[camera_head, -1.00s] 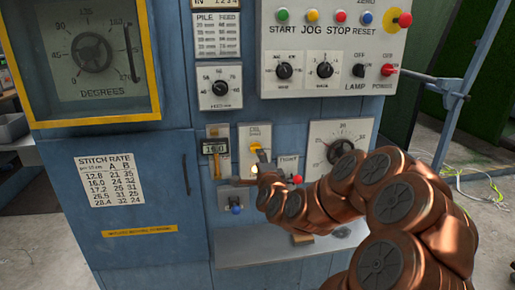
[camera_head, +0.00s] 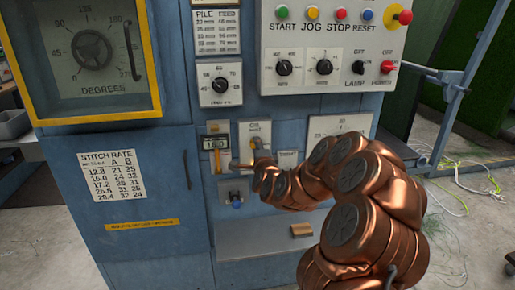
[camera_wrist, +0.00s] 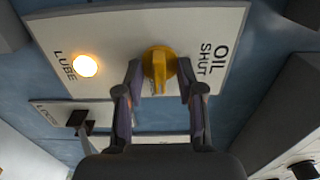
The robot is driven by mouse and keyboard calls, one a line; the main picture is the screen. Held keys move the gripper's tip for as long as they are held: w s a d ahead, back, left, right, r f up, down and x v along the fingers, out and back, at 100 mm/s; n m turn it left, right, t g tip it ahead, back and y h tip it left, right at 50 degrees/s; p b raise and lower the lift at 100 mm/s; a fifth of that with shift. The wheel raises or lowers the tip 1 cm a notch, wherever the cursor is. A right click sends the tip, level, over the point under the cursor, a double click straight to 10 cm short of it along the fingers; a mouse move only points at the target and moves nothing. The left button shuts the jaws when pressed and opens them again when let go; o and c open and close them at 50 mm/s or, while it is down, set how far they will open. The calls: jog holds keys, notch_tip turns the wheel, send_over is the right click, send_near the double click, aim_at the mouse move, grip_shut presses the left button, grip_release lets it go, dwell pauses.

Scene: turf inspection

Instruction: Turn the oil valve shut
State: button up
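The oil valve is a yellow handle (camera_head: 257,142) on a pale plate (camera_head: 245,132) marked OIL and SHUT, in the middle of the blue machine front. In the wrist view the yellow handle (camera_wrist: 159,66) sits between my two fingertips, beside the words OIL SHUT. My gripper (camera_wrist: 160,80) has one finger on each side of the handle, with narrow gaps showing. It looks open around it; firm contact cannot be made out. In the head view my gripper (camera_head: 254,165) reaches the plate from the right and hides its lower part.
A lit lamp (camera_wrist: 84,66) marked LUBE is on the same plate. A gauge with a yellow part (camera_head: 215,143) is close on the left, and a blue knob (camera_head: 236,200) is below. A dial plate (camera_head: 340,125) is partly behind my arm. A ledge (camera_head: 260,240) juts out below.

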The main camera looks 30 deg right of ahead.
grip_shut()
jog(key=shift+f+n+b, duration=0.1)
jog(key=shift+n+b, duration=0.2)
jog(key=shift+b, duration=0.1)
jog(key=shift+n+b, duration=4.75)
jog(key=shift+n, duration=3.85)
grip_release()
